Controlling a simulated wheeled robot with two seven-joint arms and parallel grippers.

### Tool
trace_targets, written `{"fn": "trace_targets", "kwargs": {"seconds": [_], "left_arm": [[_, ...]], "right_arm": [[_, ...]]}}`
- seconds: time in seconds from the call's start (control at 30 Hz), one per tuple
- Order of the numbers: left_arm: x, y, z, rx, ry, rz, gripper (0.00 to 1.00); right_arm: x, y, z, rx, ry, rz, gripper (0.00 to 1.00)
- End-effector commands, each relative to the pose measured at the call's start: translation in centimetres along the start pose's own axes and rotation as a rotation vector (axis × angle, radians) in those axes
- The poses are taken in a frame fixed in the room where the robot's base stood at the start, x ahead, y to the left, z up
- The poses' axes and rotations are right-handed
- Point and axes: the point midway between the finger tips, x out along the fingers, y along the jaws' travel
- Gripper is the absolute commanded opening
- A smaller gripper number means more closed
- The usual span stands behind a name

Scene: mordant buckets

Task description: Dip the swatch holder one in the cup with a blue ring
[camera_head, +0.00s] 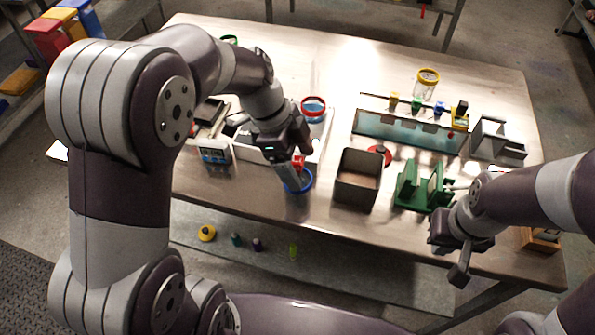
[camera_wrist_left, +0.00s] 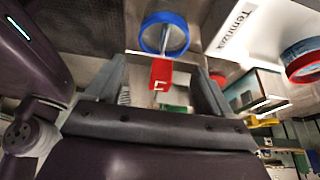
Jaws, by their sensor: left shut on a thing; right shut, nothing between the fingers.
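The cup with a blue ring (camera_head: 305,188) stands near the table's front edge; its ring (camera_wrist_left: 146,45) also shows in the left wrist view. My left gripper (camera_head: 292,172) is right above this cup, shut on a red swatch holder (camera_head: 299,161). In the left wrist view the red holder (camera_wrist_left: 160,73) carries a pale mark, and its thin stem reaches into the blue ring. How deep the lower end sits is hidden. My right gripper (camera_head: 459,270) is shut and empty, by the table's front edge at the right.
A cup with a red ring (camera_head: 314,108) stands behind, and one with a yellow ring (camera_head: 427,78) at the back right. A dark open box (camera_head: 357,180) and a green stand (camera_head: 421,187) are right of the blue-ringed cup. A rack with small coloured holders (camera_head: 410,130) lies behind.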

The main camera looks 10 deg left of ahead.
Motion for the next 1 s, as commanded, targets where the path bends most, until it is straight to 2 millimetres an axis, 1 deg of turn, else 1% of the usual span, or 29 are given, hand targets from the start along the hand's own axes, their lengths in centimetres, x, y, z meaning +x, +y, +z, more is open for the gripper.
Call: {"fn": "trace_targets", "kwargs": {"seconds": [0.03, 0.5, 1.0], "left_arm": [[-0.8, 0.0, -0.3, 0.0, 0.0, 0.0, 0.52], [-4.2, 0.1, -1.7, 0.0, 0.0, 0.001, 0.52], [-4.1, 0.1, -1.7, 0.0, 0.0, 0.0, 0.52]], "right_arm": [[-0.9, 0.0, -0.1, 0.0, 0.0, 0.0, 0.0], [-4.5, 0.0, -0.5, 0.0, 0.0, 0.0, 0.0], [-4.3, 0.0, -0.5, 0.0, 0.0, 0.0, 0.0]]}}
